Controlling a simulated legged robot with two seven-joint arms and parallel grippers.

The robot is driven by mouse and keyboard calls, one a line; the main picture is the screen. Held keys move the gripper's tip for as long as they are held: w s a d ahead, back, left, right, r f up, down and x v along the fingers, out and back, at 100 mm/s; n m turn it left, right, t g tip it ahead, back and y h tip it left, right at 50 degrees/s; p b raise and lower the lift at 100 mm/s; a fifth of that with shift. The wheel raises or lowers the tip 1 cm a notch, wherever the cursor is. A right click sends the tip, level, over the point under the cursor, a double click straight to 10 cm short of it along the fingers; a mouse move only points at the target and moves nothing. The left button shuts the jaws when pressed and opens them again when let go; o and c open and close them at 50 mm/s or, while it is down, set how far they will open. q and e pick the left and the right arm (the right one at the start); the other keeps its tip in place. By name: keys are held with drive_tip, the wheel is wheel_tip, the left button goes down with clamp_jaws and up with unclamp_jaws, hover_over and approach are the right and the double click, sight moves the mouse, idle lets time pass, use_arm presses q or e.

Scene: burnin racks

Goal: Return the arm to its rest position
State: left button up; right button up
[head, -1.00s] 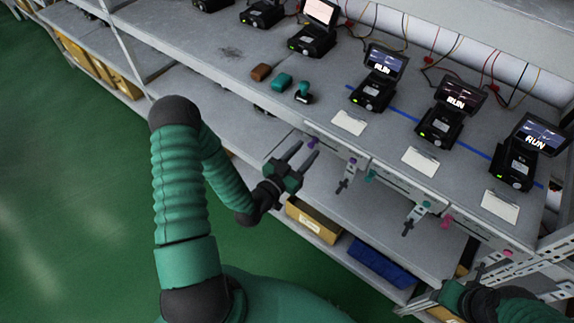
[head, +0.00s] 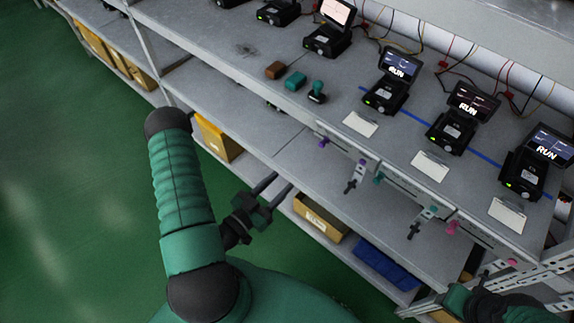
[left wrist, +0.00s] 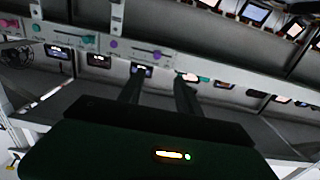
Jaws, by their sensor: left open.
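My left arm (head: 180,180) is folded, its elbow up at the left of the head view. My left gripper (head: 270,187) is open and empty, in front of the rack and below its upper shelf edge. In the left wrist view its two dark fingers (left wrist: 158,98) are apart with nothing between them. My right gripper (head: 470,290) shows partly at the bottom right corner of the head view, and its fingers are too unclear to read.
The rack's upper shelf (head: 215,60) bears several black devices (head: 386,92), white cards (head: 360,124), a brown block (head: 274,70), a teal block (head: 295,80) and a stamp (head: 317,92). Yellow bins (head: 217,138) and a blue bin (head: 385,264) stand lower. Green floor (head: 70,200) is free at left.

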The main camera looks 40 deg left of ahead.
use_arm(q)
drive_tip(key=w+f+m+g+h+b, duration=0.1)
drive_tip(key=w+f+m+g+b, duration=0.1)
drive_tip(key=w+f+m+g, duration=0.35)
drive_tip(key=s+d+r+n+g+y+b, duration=0.1)
drive_tip(key=s+d+r+n+g, duration=0.5)
drive_tip(key=d+g, duration=0.4)
drive_tip(key=shift+s+d+y+b, duration=0.3)
drive_tip(key=shift+s+d+b, duration=0.05)
drive_tip(key=shift+s+d, duration=0.1)
use_arm(e)
drive_tip(key=x, duration=0.3)
drive_tip(key=shift+s+d+f, duration=0.1)
drive_tip(key=shift+s+f, duration=0.25)
drive_tip(key=shift+f, duration=0.05)
use_arm(q)
drive_tip(key=shift+a, duration=0.3)
use_arm(e)
drive_tip(key=shift+a, duration=0.35)
